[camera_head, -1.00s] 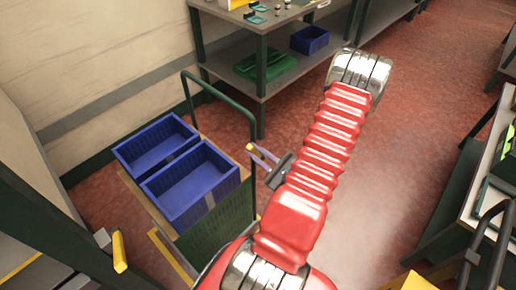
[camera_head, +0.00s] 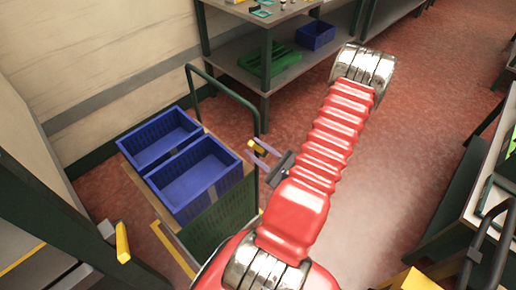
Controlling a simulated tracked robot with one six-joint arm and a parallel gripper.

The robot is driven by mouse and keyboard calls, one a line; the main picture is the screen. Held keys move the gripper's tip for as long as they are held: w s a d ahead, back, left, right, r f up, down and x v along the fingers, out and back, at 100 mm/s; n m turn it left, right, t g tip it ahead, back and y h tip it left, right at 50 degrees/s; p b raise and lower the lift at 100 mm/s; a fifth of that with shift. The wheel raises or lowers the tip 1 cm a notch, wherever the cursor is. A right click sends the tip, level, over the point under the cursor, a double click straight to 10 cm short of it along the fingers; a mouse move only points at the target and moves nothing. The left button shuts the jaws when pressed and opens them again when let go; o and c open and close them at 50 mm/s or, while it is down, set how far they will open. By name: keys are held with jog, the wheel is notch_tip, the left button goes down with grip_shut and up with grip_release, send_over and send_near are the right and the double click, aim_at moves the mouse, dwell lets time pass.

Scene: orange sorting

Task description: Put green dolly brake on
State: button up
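The green dolly has a tall tubular handle (camera_head: 222,90), a green mesh end panel (camera_head: 222,222) and a flat tan deck (camera_head: 137,178). Two blue crates, the rear one (camera_head: 160,138) and the front one (camera_head: 195,180), stand side by side on the deck. My gripper (camera_head: 258,150) is just right of the dolly's handle, with its two pale fingers apart. A small yellow and dark thing shows between or behind the fingertips; I cannot tell if it is touched. I cannot make out the brake; my red arm covers the dolly's lower right.
A green-legged workbench (camera_head: 267,85) stands behind, with a green crate (camera_head: 270,65) and a blue bin (camera_head: 316,36) on its lower shelf. Another table (camera_head: 482,200) is at the right. Red floor (camera_head: 400,140) is clear between them.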

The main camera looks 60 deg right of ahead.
jog(key=shift+d, duration=0.1)
jog(key=shift+s, duration=0.45)
jog(key=v, duration=1.3)
dwell(0.8)
